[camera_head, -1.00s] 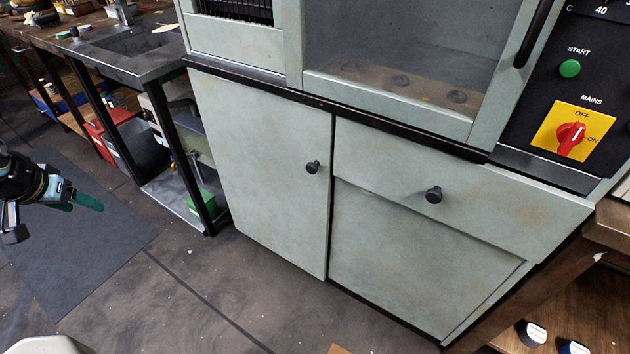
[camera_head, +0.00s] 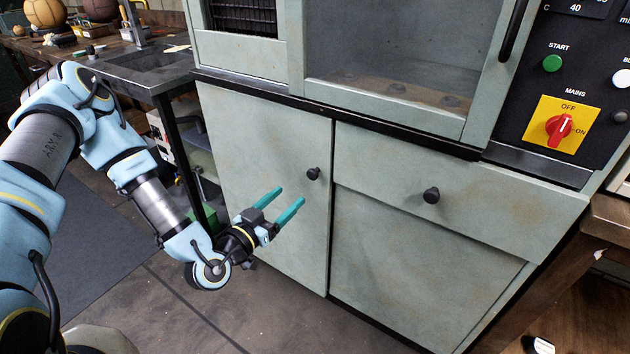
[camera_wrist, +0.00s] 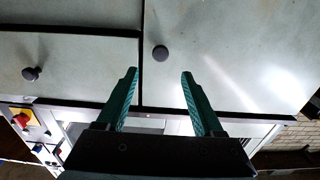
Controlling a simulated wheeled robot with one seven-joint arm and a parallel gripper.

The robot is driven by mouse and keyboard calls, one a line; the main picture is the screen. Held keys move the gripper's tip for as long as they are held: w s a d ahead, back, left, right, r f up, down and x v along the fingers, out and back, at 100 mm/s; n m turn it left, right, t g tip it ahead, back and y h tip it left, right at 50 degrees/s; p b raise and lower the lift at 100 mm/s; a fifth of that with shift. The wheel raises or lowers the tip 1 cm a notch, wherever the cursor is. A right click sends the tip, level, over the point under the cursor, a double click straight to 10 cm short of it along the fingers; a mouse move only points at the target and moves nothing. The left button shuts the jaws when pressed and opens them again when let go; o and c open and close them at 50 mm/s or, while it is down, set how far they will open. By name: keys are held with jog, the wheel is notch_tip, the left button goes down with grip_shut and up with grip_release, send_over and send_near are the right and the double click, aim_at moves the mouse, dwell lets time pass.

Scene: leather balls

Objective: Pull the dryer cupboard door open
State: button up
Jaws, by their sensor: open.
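The dryer cupboard door (camera_head: 265,160) is a pale green, worn panel at the lower left of the dryer, and it is closed. Its round black knob (camera_head: 313,173) sits near its right edge. My gripper (camera_head: 291,194) is open and empty, with two teal fingers pointing at the door, a little left of and below the knob in the head view. In the wrist view, the door's knob (camera_wrist: 160,53) shows between and beyond the two fingertips (camera_wrist: 160,74), and apart from them.
A drawer with its own black knob (camera_head: 431,195) is right of the door, above a plain lower panel (camera_head: 415,265). A dark ledge (camera_head: 330,112) runs above the door. A metal sink bench (camera_head: 130,70) stands at the left. The floor (camera_head: 270,315) before the door is clear.

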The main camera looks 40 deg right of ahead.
aim_at(311, 176)
jog(key=p+x, duration=0.1)
jog(key=x, duration=0.9)
jog(key=shift+p, duration=0.4)
grip_shut()
dwell(0.9)
